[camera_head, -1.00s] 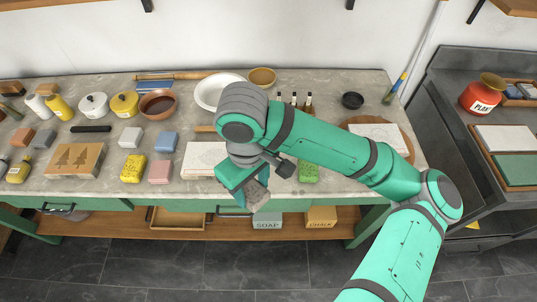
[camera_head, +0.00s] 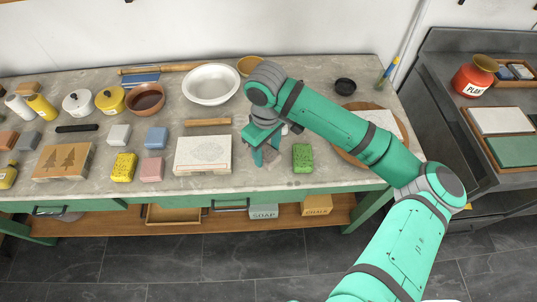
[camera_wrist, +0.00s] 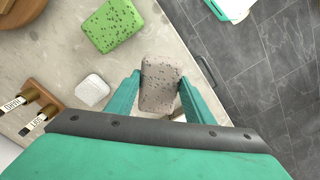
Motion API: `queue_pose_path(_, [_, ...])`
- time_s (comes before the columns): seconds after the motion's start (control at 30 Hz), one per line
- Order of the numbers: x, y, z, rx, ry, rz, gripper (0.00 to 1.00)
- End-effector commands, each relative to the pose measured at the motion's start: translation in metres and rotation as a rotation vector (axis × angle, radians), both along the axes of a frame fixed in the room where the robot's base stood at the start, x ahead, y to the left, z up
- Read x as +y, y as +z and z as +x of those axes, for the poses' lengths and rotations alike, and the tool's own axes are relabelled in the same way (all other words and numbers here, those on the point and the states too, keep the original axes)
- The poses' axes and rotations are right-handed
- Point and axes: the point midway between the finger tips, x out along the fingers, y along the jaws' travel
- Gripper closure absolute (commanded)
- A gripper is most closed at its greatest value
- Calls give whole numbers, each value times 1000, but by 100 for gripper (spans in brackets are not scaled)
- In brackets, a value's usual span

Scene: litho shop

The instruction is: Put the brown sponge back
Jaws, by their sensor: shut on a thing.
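The brown sponge (camera_wrist: 160,84) is a greyish-brown speckled block held between the two fingers in the wrist view. My gripper (camera_wrist: 158,92) is shut on it. In the head view, my gripper (camera_head: 266,157) is over the front part of the worktable, between the pale printing slab (camera_head: 203,156) and the green sponge (camera_head: 303,158). The held sponge is partly hidden there by my fingers. I cannot tell whether it touches the tabletop.
Yellow (camera_head: 124,167) and pink (camera_head: 152,169) sponges lie left of the slab. A round wooden board (camera_head: 350,152) is at right.

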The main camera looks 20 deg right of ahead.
Motion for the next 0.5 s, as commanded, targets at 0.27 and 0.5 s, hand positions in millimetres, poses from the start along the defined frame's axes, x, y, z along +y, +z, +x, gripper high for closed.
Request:
queue_pose_path(0.27, [-6, -14, 10, 1, 2, -1, 77])
queue_pose_path(0.5, [-9, -45, 12, 2, 2, -1, 77])
